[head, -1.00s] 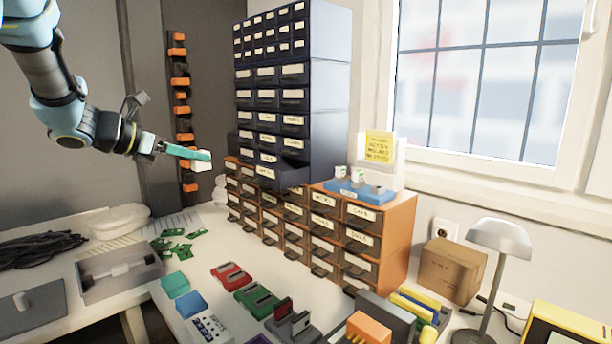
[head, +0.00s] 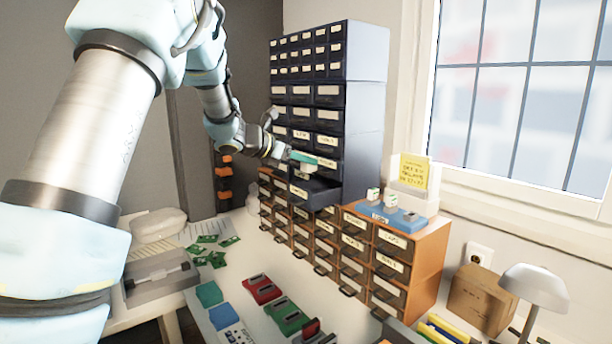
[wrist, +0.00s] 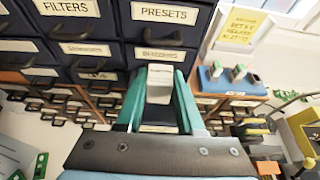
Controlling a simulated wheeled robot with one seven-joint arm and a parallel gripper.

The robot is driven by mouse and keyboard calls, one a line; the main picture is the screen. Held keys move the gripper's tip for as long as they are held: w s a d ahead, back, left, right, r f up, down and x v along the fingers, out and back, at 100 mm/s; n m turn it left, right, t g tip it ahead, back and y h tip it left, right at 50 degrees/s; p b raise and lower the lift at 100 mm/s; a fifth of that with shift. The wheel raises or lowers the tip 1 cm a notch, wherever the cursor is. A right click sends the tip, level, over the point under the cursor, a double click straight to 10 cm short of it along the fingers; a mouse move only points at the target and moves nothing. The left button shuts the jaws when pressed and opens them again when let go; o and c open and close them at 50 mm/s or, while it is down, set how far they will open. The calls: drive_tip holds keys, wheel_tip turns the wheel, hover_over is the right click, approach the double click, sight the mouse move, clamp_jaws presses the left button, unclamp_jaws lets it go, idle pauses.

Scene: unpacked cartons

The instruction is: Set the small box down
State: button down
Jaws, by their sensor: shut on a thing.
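A small white box (wrist: 160,82) is gripped between the teal fingers of my gripper (wrist: 158,98) in the wrist view. In the head view, my gripper (head: 312,160) is in front of the dark drawer cabinet (head: 362,125), and only a little of the box shows beneath the fingers. An open dark drawer (head: 318,190) juts out low on this cabinet. My gripper is above it, with the box apart from it as far as I can see. The drawer's inside is mostly hidden.
A blue tray (head: 402,217) with several small white boxes sits on the orange drawer cabinet (head: 428,247), right of the open drawer. A yellow note (head: 414,170) stands behind it. Cabinet fronts are close to my gripper. Coloured parts and green boards lie on the table below.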

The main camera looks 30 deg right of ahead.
wheel_tip(320, 180, down, 2)
drive_tip(key=shift+f, duration=0.15)
wheel_tip(320, 180, down, 4)
drive_tip(key=shift+d+r+p, duration=0.1)
drive_tip(key=shift+p, duration=1)
drive_tip(key=shift+d+f+p, duration=0.15)
drive_tip(key=shift+f+p, duration=0.2)
drive_tip(key=shift+p, duration=0.15)
drive_tip(key=shift+f, duration=0.1)
drive_tip(key=shift+f+b, duration=0.55)
drive_tip(key=shift+b, duration=0.3)
